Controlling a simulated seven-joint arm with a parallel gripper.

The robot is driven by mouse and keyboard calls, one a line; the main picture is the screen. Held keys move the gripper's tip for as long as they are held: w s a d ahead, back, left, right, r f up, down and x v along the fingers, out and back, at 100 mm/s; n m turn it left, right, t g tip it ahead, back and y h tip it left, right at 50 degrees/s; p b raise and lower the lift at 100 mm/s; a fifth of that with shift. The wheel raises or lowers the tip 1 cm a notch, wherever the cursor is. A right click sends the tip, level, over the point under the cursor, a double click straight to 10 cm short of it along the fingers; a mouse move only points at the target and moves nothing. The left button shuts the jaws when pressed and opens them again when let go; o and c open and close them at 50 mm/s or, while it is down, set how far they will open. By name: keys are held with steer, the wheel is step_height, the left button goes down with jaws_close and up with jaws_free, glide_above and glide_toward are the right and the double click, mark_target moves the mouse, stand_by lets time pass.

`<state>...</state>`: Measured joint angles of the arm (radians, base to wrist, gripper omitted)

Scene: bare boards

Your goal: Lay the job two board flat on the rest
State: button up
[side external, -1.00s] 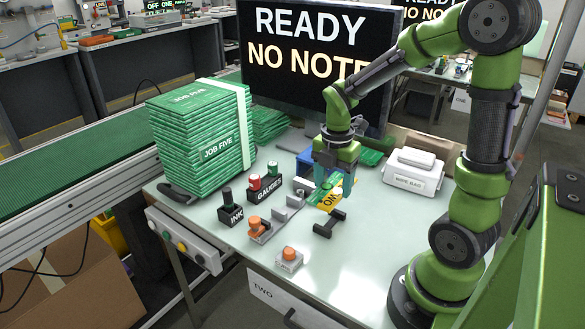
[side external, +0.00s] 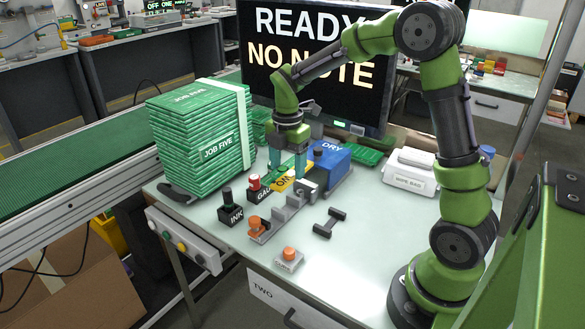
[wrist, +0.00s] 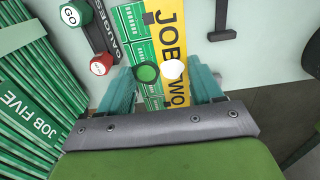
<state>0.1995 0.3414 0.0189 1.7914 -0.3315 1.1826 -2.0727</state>
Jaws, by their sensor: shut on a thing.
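The job two board, green with a yellow strip, is held in my gripper (side external: 288,165). In the wrist view the yellow strip (wrist: 172,30) reads JOB TWO, and the board lies between the two teal fingers (wrist: 163,88). In the side view its yellow strip (side external: 283,184) shows beside the gauges block, partly hidden by the fingers and a grey fixture. A dark H-shaped stand (side external: 330,222), which looks like the rest, stands empty on the table to the right; part of it also shows in the wrist view (wrist: 222,20).
A tall JOB FIVE stack (side external: 200,140) stands at the left. The gauges block (side external: 257,196), ink holder (side external: 231,213) and grey fixture with an orange knob (side external: 285,215) crowd my gripper. A blue DRY box (side external: 332,165) is behind. Table right of the stand is clear.

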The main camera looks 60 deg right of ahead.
steer(key=shift+f, duration=4.05)
steer(key=shift+f, duration=0.4)
steer(key=o, duration=1.1)
steer(key=shift+o, duration=0.2)
step_height(320, 180, up, 17)
step_height(320, 180, up, 17)
steer(key=shift+f, duration=0.15)
